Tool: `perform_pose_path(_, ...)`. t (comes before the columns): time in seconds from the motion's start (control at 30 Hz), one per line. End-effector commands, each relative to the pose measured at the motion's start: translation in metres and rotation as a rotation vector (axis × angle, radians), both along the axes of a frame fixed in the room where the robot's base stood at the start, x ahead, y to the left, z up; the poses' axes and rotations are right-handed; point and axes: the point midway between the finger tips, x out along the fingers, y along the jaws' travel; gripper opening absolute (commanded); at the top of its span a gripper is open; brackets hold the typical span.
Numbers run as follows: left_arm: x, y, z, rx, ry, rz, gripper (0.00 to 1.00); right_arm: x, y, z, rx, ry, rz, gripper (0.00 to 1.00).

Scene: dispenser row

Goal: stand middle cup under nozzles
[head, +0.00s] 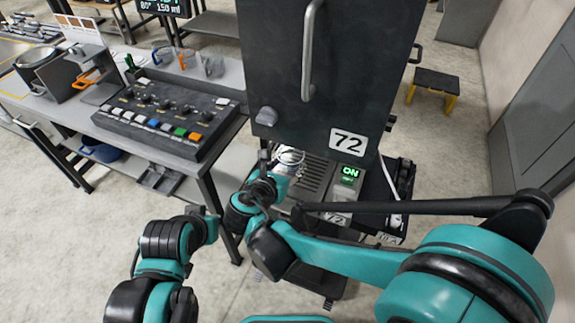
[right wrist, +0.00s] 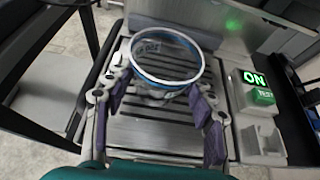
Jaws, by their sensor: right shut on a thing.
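A clear cup with a blue rim (right wrist: 167,57) sits between the purple fingers of my right gripper (right wrist: 160,100), which is shut on it. In the right wrist view it looks roughly upright over the slatted drip tray (right wrist: 140,136); whether its base touches the slats is hidden. In the head view the cup (head: 290,156) shows small beside my right gripper (head: 272,162), below the dark machine front (head: 325,65) marked 72. The nozzles are not visible. My left arm is at the lower left of the head view; its jaws cannot be made out.
A lit green ON sign (head: 350,172) is right of the tray (head: 312,174). A bench with a button panel (head: 165,118) and several clear glasses (head: 214,67) stands at left. A yellow-legged stool (head: 436,83) stands at right. Open floor lies around the machine.

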Motion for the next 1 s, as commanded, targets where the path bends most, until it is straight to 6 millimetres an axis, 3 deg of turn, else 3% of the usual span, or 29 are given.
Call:
perform_pose_path(0.8, 0.0, 0.0, -0.01, 0.0, 0.0, 0.0, 0.0, 0.0, 0.0, -0.011, 0.0, 0.0, 0.0, 0.35)
perform_pose_path(0.83, 0.0, 0.0, -0.01, 0.0, 0.0, 0.0, 0.0, 0.0, 0.0, -0.011, 0.0, 0.0, 0.0, 0.57)
perform_pose_path(0.9, 0.0, 0.0, -0.009, 0.0, 0.0, 0.0, 0.0, 0.0, 0.0, -0.01, 0.0, 0.0, 0.0, 0.76)
perform_pose_path(1.0, 0.0, 0.0, -0.009, 0.0, 0.0, 0.0, 0.0, 0.0, 0.0, -0.01, 0.0, 0.0, 0.0, 0.79)
